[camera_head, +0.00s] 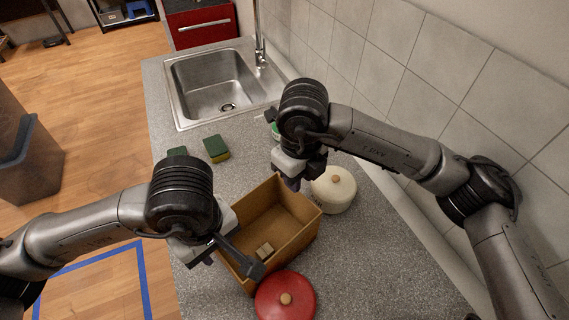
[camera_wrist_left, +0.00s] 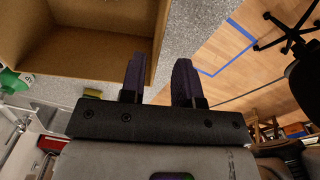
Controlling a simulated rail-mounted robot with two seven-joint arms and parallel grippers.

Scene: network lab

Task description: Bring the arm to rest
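My left arm comes in from the left over the counter. My left gripper (camera_head: 228,262) is over the left edge of an open brown box (camera_head: 296,238). In the left wrist view my left gripper (camera_wrist_left: 158,75) has its two dark fingers apart with nothing between them, beside the box wall (camera_wrist_left: 118,45). My right arm reaches in from the right. My right gripper (camera_head: 293,182) points down by the box's far end, left of a cream lidded pot (camera_head: 335,192). The gap between its fingers is hidden.
A tiled wall (camera_head: 440,75) bounds the right side.

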